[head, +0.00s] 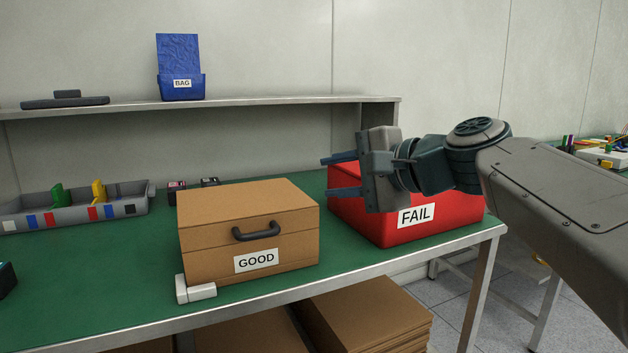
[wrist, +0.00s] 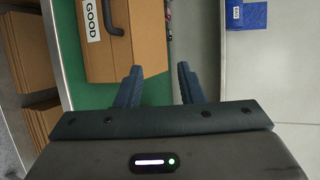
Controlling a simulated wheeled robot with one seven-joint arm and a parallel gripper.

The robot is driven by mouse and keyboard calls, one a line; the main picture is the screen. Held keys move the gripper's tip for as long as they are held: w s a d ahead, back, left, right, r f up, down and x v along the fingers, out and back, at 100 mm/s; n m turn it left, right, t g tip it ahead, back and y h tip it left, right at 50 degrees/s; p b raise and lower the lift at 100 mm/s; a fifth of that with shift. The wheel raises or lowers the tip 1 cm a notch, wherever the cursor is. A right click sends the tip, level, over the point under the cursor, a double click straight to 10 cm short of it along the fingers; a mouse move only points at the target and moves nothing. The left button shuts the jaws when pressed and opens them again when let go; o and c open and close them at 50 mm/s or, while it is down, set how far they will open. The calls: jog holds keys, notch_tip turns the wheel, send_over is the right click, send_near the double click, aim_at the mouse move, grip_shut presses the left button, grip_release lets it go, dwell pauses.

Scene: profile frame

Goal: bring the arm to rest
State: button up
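My gripper (head: 341,176) is in front of and above the red box labelled FAIL (head: 362,222) in the head view, with its fingers pointing left. Its two fingers are apart and nothing is between them. In the wrist view my gripper (wrist: 158,84) also shows as open and empty, with the brown box labelled GOOD (wrist: 138,40) beyond its fingertips. In the head view the brown GOOD box (head: 215,232) stands closed on the green table, left of my gripper and apart from it. My arm hides part of the red box.
A grey tray (head: 125,208) with coloured dividers is on the green tabletop (head: 90,275) at left. A shelf (head: 270,102) behind carries a blue BAG holder (head: 181,88). A white bracket (head: 196,290) sits at the GOOD box's front corner. Cardboard (head: 368,310) is stacked below.

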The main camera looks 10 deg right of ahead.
jog(key=shift+s+d+r, duration=0.15)
jog(key=shift+d+r, duration=0.15)
jog(key=shift+d, duration=0.3)
jog(key=shift+r, duration=0.1)
